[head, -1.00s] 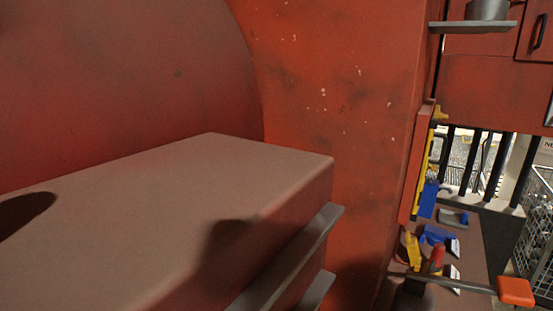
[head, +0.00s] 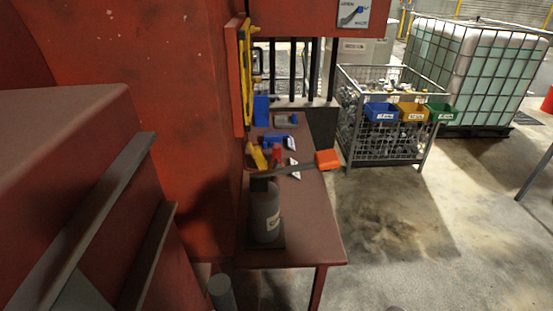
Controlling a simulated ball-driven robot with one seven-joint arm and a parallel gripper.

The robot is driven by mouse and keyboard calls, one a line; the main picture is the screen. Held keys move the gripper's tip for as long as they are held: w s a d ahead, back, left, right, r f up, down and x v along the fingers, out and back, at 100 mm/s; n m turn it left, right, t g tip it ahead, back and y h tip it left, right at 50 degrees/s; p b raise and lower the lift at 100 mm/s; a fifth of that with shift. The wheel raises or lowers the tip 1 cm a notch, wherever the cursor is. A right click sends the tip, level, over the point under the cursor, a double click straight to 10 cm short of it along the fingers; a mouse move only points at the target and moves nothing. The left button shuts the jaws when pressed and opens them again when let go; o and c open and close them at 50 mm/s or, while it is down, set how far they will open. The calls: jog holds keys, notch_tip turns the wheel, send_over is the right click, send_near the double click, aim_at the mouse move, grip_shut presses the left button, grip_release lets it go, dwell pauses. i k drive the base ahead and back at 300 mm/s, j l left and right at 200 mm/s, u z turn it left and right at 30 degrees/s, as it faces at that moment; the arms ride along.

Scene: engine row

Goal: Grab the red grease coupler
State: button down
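A small red piece (head: 277,154), which looks like the red grease coupler, stands on a brown-red table (head: 305,240) right of the big red machine. It shows between a yellow piece (head: 257,157) and a blue piece (head: 275,139). A grey cylinder (head: 264,215) with a white label stands in front of it, and a lever with an orange grip (head: 328,160) reaches across its lower part. The red piece is small and partly hidden, so its exact shape is unclear. My gripper is not in view.
The red machine (head: 150,60) with grey ledges (head: 95,215) fills the left. Behind the table are dark bars (head: 292,70). A wire cage (head: 385,140) with blue, yellow and green bins and a caged tank (head: 475,75) stand at the back right. The concrete floor (head: 440,240) at right is open.

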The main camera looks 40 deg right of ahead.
aim_at(276, 147)
jog(key=i+l, duration=0.15)
jog(key=l, duration=0.25)
jog(key=i+l, duration=0.1)
jog(key=l, duration=0.3)
jog(key=i+l, duration=0.15)
jog(key=l, duration=0.25)
jog(key=i+l, duration=0.1)
jog(key=l, duration=0.3)
jog(key=i+l, duration=0.15)
jog(key=l, duration=0.25)
jog(key=i+l+u, duration=0.15)
jog(key=l, duration=0.4)
jog(key=i+l+u, duration=0.1)
jog(key=l, duration=0.45)
jog(key=i+l+u, duration=0.15)
jog(key=l, duration=0.4)
jog(key=l+u, duration=0.1)
jog(key=l, duration=0.5)
